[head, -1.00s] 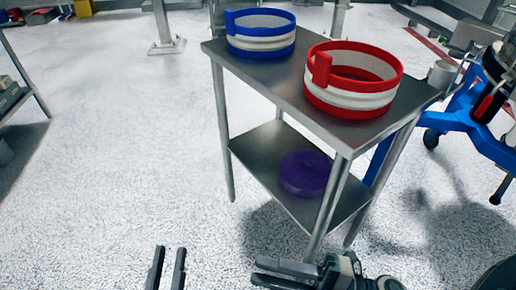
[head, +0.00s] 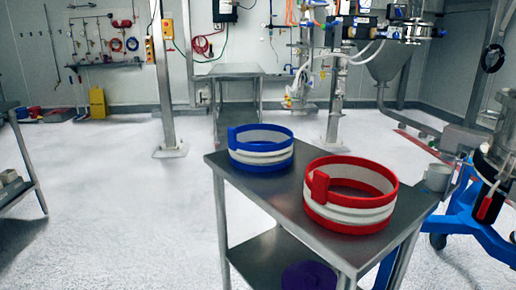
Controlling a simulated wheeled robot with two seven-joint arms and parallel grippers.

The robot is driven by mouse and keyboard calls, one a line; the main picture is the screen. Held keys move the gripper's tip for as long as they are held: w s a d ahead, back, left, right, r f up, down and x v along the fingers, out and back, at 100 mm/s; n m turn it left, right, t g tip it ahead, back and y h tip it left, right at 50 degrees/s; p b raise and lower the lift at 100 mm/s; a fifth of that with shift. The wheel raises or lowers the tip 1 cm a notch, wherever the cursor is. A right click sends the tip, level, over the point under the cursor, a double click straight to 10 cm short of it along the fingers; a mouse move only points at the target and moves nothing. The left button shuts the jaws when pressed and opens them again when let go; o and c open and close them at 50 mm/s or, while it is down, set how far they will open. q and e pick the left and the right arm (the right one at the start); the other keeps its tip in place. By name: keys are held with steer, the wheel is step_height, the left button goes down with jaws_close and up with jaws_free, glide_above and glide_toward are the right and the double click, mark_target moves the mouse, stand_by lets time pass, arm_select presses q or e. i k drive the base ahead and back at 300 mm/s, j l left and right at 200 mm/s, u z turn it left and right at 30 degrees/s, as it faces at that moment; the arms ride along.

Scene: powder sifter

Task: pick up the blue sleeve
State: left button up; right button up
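The blue sleeve (head: 262,167) is a ring with blue top and bottom edges and a white band. It stands on the far left part of the steel table (head: 268,203). A red sleeve (head: 350,224) of the same kind stands nearer on the same table, to its right, with a small gap between them. Neither of my grippers shows in the head view now.
A purple round thing (head: 310,276) lies on the table's lower shelf. A metal cup (head: 438,178) is at the table's right corner, beside a blue wheeled frame (head: 480,228). A post (head: 168,90) stands behind. The floor (head: 120,210) to the left is clear.

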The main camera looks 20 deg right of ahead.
mark_target(254, 147)
steer(key=i+z, duration=0.1)
steer(key=z, duration=0.6)
steer(key=i+j+z, duration=0.25)
steer(key=j+z, duration=0.3)
steer(key=i+j+z, duration=0.25)
steer(key=i+j, duration=0.1)
steer(key=j, duration=0.35)
steer(key=i+j+z, duration=0.1)
steer(key=j, duration=0.75)
steer(key=i+z, duration=0.05)
